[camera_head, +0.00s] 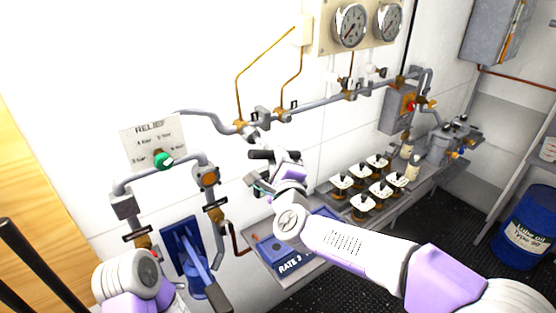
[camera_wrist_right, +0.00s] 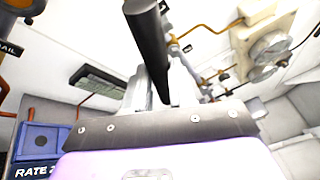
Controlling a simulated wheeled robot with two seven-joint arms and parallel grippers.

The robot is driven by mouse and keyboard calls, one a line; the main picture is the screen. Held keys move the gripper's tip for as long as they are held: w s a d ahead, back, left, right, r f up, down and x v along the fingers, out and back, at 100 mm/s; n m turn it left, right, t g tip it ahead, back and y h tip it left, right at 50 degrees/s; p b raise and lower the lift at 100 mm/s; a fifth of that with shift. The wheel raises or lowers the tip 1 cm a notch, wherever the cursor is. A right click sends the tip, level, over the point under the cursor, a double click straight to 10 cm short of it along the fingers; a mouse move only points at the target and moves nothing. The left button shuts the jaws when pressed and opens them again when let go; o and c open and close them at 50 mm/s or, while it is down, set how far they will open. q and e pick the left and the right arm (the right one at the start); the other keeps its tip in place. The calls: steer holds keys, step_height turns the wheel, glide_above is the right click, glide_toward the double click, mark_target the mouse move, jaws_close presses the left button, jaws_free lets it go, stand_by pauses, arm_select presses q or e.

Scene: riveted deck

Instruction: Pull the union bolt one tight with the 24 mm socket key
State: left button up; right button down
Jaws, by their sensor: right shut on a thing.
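My right gripper (camera_head: 272,172) is shut on the black bar handle of the socket key (camera_head: 262,154), in front of the wall. In the right wrist view the black bar (camera_wrist_right: 148,45) rises between the fingers, close to the camera. The left brass union (camera_head: 240,126) on the grey wall pipe is just above the key. I cannot tell whether the socket is seated on a bolt there. A second brass union (camera_head: 281,114) is to its right.
Below the right arm is a blue box (camera_head: 277,260) marked RATE. A blue lever pump (camera_head: 182,248) and relief pipework with a green knob (camera_head: 163,160) are at the left. Several white-topped jars (camera_head: 360,205) stand on the bench. A blue oil drum (camera_head: 526,225) is at the right.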

steer(key=shift+w+a+r, duration=0.1)
steer(key=shift+w+a, duration=0.6)
steer(key=shift+w, duration=0.3)
stand_by(0.8)
steer(key=shift+p, duration=0.35)
steer(key=shift+m, duration=0.5)
steer(key=shift+b, duration=0.5)
steer(key=shift+n, duration=0.3)
steer(key=shift+s+b, duration=0.1)
steer(key=shift+b, duration=0.2)
